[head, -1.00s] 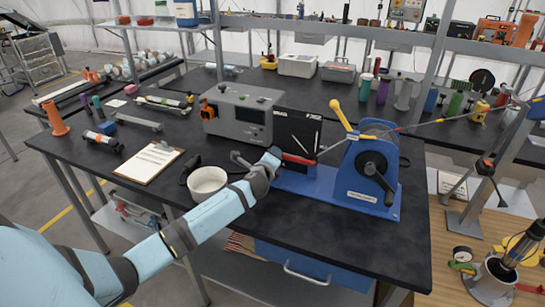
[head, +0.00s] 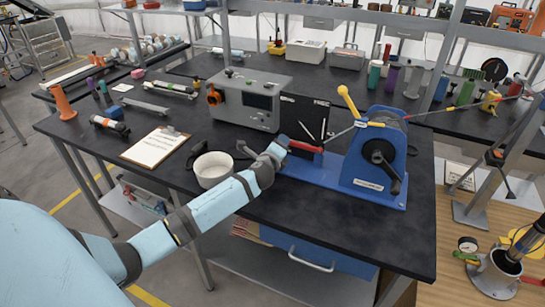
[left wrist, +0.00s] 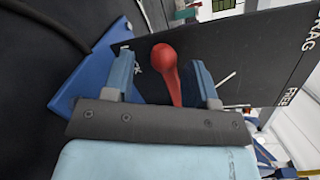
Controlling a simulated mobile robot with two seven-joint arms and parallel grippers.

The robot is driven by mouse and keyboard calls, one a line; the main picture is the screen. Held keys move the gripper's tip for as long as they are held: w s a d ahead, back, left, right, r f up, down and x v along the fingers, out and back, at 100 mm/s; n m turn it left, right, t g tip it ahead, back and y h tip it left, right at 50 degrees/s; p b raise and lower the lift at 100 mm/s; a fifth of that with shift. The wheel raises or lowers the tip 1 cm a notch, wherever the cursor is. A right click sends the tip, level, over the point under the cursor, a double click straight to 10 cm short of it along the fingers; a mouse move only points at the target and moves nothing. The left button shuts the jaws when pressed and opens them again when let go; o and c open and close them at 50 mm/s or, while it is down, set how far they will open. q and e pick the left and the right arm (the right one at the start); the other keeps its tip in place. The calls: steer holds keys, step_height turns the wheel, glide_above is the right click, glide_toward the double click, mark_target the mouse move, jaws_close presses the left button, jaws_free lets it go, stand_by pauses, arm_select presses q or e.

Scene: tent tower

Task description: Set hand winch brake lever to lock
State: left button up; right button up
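The blue hand winch (head: 372,172) stands on the dark bench with a black crank and a yellow-knobbed handle (head: 348,101). Its red brake lever (head: 307,147) sticks out in front of a black label plate (head: 300,112). In the left wrist view, the lever's rounded red knob (left wrist: 163,58) shows between the two fingers of my left gripper (left wrist: 162,75), with gaps on both sides. The plate (left wrist: 235,55) there reads "FREE" and part of "RAG"; a third label is mostly hidden. My left gripper (head: 281,143) is open around the lever. My right gripper is out of view.
A grey instrument box (head: 250,98) stands behind my left gripper. A white bowl (head: 213,169) and a clipboard (head: 156,147) lie left of it, near my forearm. The bench front between bowl and winch is mostly bare. A cable runs right from the winch.

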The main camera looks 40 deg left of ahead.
arm_select(q)
steer(key=v, duration=1.3)
steer(key=shift+w, duration=0.1)
